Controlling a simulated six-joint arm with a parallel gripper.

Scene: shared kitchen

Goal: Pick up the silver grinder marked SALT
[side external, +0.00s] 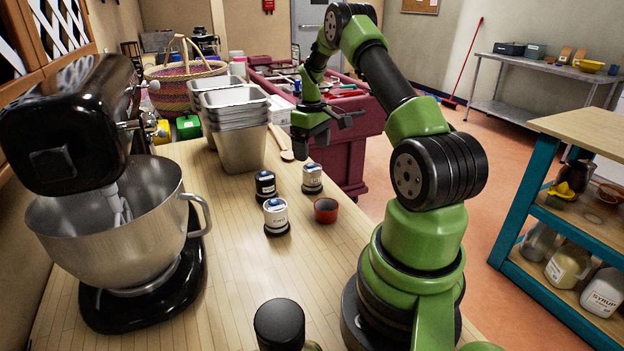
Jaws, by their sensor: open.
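Three small grinders with blue-topped lids stand upright on the wooden counter in the side view. One silver grinder (275,215) is nearest the camera, on a dark base. Another silver grinder (312,179) stands farther back and to the right. A black grinder (265,186) stands to the left of that one. The labels are too small to read, so I cannot tell which silver one is marked SALT. My gripper (327,131) is open and empty, above the counter and beyond the grinders, apart from all three.
A small red-brown cup (326,211) stands close to the right of the nearest grinder. Stacked metal pans (240,140) and a wooden spoon (283,147) lie behind. A stand mixer (110,215) fills the left. A dark round lid (279,323) is at the front edge.

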